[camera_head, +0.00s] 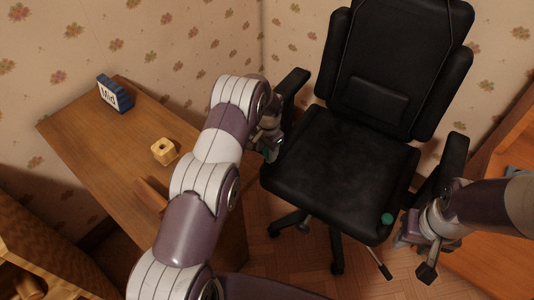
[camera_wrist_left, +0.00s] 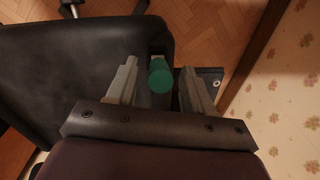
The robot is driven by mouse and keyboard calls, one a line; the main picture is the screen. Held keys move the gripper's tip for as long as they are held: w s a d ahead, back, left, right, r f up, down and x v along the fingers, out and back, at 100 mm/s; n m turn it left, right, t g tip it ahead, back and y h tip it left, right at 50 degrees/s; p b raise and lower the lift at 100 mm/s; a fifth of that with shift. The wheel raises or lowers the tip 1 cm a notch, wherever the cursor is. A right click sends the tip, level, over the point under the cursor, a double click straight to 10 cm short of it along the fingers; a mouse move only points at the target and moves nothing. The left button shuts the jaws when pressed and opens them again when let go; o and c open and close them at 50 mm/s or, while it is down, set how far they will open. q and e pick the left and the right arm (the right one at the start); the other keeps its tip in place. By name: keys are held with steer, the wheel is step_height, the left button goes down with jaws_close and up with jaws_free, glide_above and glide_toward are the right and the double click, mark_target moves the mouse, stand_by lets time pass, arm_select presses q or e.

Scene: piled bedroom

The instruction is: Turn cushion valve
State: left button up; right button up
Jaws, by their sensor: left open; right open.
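The black chair seat (camera_head: 340,170) carries a green round valve knob (camera_head: 387,219) on its front right corner in the head view. Another green knob (camera_wrist_left: 160,77) shows in the left wrist view, beside the seat's edge. My left gripper (camera_head: 270,147) is at the seat's left side, open, with its two fingers on either side of this knob. I cannot tell whether they touch it. My right gripper (camera_head: 418,252) is open near the front right corner, just right of the first knob and apart from it. The cushion's underside is hidden.
The chair's armrests (camera_head: 291,82) flank the seat. A wooden table (camera_head: 95,140) at left holds a yellow block with a hole (camera_head: 164,151) and a blue sign (camera_head: 115,93). Another wooden surface (camera_head: 510,150) stands at right. Some floor (camera_head: 305,255) is clear in front.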

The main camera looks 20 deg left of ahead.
arm_select(q)
steer(key=shift+f, duration=0.6)
jaws_close()
steer(key=shift+s+a+r+t+p, duration=0.15)
steer(key=shift+s+t+p, duration=0.2)
steer(key=shift+p, duration=0.2)
steer(key=shift+s+t+h+p, duration=0.3)
steer(key=shift+t, duration=0.05)
steer(key=f+t+b, duration=0.1)
steer(key=b, duration=0.2)
steer(key=f+b, duration=0.2)
steer(key=b, duration=0.1)
steer(key=shift+a+t, duration=0.2)
steer(key=shift+t, duration=0.2)
steer(key=b, duration=0.2)
steer(key=s+r+t+b, duration=0.1)
steer(key=b, duration=0.2)
steer(key=shift+s+r+h, duration=0.1)
steer(key=shift+r+h, duration=0.15)
steer(key=shift+h, duration=0.05)
jaws_free()
